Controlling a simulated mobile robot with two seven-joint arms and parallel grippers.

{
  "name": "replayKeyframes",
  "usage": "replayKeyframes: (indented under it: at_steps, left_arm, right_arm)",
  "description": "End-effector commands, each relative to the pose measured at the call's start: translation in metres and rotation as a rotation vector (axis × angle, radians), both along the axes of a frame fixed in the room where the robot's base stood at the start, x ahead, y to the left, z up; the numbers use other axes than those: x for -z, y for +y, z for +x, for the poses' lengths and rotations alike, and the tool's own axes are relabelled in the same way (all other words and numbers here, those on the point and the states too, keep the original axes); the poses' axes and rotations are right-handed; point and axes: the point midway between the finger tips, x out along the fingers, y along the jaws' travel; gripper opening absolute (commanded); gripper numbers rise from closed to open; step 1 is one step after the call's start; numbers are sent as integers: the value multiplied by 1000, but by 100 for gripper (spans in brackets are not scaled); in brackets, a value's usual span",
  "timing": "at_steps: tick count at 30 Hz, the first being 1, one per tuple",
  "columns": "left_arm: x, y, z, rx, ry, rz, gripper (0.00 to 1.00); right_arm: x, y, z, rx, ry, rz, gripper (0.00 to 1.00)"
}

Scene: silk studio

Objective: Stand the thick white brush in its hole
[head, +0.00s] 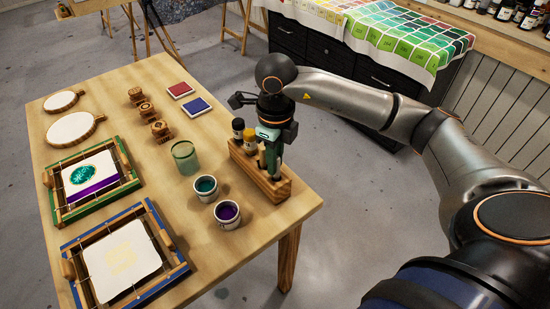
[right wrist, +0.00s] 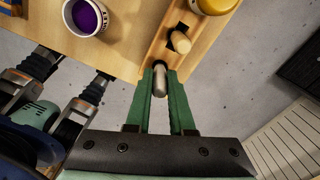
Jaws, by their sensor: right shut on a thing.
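A wooden holder block (head: 284,186) stands at the table's right edge in the head view; the right wrist view also shows it (right wrist: 154,43). My right gripper (head: 272,172) points down at the near end of this block. In the right wrist view its green fingers (right wrist: 161,85) are shut on a thick pale-grey cylinder (right wrist: 160,80), which I take for the thick white brush. It is at the block's near end; I cannot tell whether its lower end is in a hole. A beige peg-like end (right wrist: 181,42) shows at a dark square opening beside it. My left gripper is not seen.
Small bottles, one with a yellow lid (head: 250,134), stand in the block's far part. A teal pot (head: 206,188), a purple pot (head: 227,213) and a green glass jar (head: 185,157) stand left of it. Framed screens (head: 120,255) lie further left. Right of the table is open floor.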

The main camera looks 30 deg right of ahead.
Motion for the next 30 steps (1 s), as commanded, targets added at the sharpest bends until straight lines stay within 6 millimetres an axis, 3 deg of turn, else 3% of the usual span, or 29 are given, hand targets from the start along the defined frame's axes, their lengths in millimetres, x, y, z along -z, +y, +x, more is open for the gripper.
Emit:
replayKeyframes:
  at_steps: [30]
  left_arm:
    - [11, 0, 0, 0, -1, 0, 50]
  right_arm:
    - [12, 0, 0, 0, 0, 0, 0]
